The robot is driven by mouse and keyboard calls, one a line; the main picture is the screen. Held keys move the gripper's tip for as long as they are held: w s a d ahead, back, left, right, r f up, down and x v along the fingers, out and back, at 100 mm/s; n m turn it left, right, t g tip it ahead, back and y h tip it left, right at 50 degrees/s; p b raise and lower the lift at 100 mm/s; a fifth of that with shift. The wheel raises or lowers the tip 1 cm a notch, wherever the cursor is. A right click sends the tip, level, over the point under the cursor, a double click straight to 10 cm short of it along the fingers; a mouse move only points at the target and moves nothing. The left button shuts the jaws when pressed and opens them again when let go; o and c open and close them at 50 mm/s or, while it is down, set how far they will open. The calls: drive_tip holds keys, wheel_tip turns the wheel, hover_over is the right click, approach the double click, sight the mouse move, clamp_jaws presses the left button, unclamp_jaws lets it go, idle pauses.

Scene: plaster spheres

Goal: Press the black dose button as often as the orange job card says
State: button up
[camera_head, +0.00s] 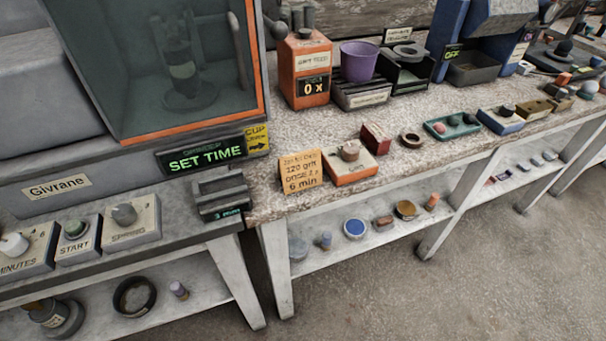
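The orange job card (301,172) stands on the front of the right bench. Its lines look like "120 grit", a blurred dose line that may end in 2 x, and "6 min". An orange dispenser box (291,72) stands at the back with a pale label and a display (313,87) reading "0 x". Dark round parts (304,33) sit on its top; I cannot tell for sure which is the black dose button. My gripper is not in view.
A purple cup (361,62) stands on a grey labelled stand right of the dispenser. The large machine at left shows "SET TIME" (205,157). A small orange-and-white box with a knob (350,166) is beside the card. Bench surface between card and dispenser is clear.

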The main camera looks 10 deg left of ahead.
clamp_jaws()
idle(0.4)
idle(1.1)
